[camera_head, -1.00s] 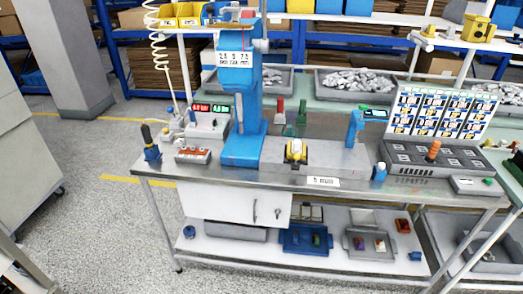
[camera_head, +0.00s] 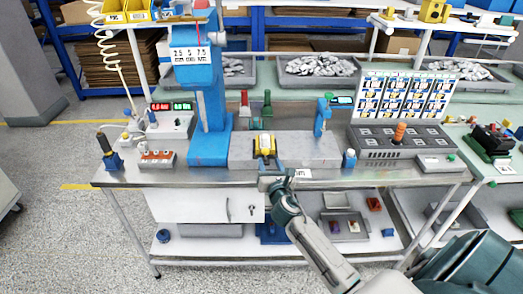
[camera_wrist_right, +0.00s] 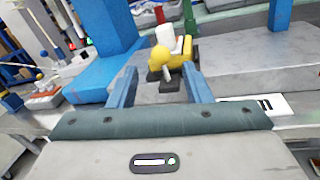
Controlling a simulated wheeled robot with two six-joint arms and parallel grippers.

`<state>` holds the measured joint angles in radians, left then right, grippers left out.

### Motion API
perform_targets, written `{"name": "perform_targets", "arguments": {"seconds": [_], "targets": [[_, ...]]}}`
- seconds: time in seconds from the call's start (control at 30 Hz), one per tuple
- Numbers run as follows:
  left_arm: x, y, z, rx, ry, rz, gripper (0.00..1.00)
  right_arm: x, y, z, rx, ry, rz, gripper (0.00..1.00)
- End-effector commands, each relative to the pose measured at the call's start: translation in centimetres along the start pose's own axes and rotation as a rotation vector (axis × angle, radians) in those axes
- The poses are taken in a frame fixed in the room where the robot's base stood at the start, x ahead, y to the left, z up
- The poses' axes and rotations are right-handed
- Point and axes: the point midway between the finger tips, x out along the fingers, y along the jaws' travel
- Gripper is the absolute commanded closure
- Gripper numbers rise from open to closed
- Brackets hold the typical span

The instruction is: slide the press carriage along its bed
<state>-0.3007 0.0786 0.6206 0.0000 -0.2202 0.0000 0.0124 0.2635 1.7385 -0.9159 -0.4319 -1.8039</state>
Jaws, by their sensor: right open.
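The press carriage (camera_head: 265,144), yellow with a white part on top and a dark base, sits on its grey bed (camera_head: 312,148) near the bed's left part. The carriage shows in the right wrist view (camera_wrist_right: 172,58), beyond my fingers, with the bed (camera_wrist_right: 255,68) on its right. My right gripper (camera_head: 266,168) is just in front of the carriage at the table's front edge. In the right wrist view my right gripper (camera_wrist_right: 162,88) is open, its two blue fingers apart with nothing clearly held between them. My left gripper is not in view.
The blue press column (camera_head: 210,110) stands left of the bed. A small blue post (camera_head: 321,118) stands at its right end. A red-button box (camera_head: 157,158) is at the left, and a grey panel with an orange knob (camera_head: 399,132) is at the right. The table's front strip is partly clear.

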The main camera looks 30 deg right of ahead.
Motion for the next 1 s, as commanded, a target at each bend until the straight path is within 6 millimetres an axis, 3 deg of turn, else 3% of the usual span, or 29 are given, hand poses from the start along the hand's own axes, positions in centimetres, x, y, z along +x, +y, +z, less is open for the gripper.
{"name": "perform_targets", "arguments": {"seconds": [0.1,0.3,0.5,0.77,1.0], "targets": [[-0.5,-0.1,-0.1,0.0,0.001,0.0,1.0,2.5,0.0,0.2,0.002,0.0,-0.001,0.55],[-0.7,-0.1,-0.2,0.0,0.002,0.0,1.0,5.6,0.0,0.0,0.002,0.001,-0.001,0.55],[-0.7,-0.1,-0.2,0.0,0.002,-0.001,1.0,6.9,0.0,-0.1,0.002,0.002,0.0,0.55],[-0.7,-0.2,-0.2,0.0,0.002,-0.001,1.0,7.0,0.0,-0.1,0.003,0.002,0.0,0.55],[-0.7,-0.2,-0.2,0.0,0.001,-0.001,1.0,7.0,0.0,-0.1,0.003,0.002,0.0,1.0]]}}
